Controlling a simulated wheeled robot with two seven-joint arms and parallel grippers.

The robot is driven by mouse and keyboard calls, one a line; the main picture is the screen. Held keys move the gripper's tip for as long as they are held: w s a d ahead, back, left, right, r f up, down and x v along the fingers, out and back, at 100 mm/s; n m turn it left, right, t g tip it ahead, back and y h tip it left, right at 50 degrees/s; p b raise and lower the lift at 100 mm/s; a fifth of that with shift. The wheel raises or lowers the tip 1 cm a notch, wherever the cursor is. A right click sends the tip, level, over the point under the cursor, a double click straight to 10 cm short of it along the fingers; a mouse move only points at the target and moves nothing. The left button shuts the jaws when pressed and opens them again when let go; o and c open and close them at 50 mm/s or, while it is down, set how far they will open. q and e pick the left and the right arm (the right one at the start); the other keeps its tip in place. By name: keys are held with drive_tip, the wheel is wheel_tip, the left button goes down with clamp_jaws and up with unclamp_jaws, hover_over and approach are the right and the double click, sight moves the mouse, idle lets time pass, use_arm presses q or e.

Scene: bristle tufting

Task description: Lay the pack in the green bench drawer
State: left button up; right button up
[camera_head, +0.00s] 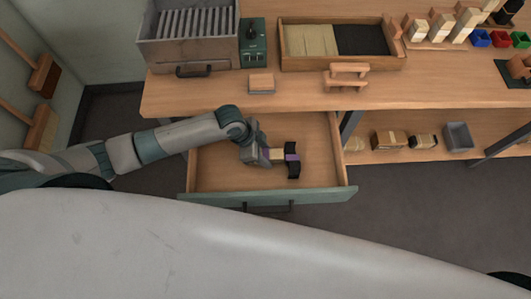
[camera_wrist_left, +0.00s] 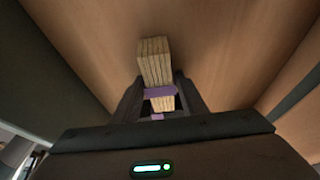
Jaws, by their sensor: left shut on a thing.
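The green-fronted drawer (camera_head: 222,169) is pulled open below the bench top, and its wooden floor is otherwise bare. My left gripper (camera_head: 278,155) is inside the drawer's outline, shut on a pale tan pack (camera_head: 277,153). In the left wrist view the pack (camera_wrist_left: 155,62) is a ribbed, block-shaped bundle sticking out past the fingers, with purple pieces across it at the grip. The drawer's wooden floor and sides surround it there. I cannot tell whether the pack touches the drawer floor. My right gripper is not in view.
The bench top (camera_head: 205,97) overhangs the drawer's back. On it stand a grey slatted bin (camera_head: 190,50), a green device (camera_head: 253,45), a divided wooden tray (camera_head: 290,63) and a small block (camera_head: 261,82). A lower shelf (camera_head: 375,155) with several packs and a grey bin (camera_head: 458,137) lies right of the drawer.

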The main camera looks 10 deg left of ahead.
use_arm(q)
drive_tip(key=shift+f, duration=0.1)
drive_tip(key=o, duration=1.1)
drive_tip(key=shift+a+r, duration=0.2)
drive_tip(key=shift+r, duration=0.45)
drive_tip(key=b+v, duration=0.1)
drive_tip(key=v, duration=0.8)
drive_tip(key=shift+s+a+r, duration=0.1)
drive_tip(key=shift+r, duration=0.05)
drive_tip(key=shift+v, duration=0.8)
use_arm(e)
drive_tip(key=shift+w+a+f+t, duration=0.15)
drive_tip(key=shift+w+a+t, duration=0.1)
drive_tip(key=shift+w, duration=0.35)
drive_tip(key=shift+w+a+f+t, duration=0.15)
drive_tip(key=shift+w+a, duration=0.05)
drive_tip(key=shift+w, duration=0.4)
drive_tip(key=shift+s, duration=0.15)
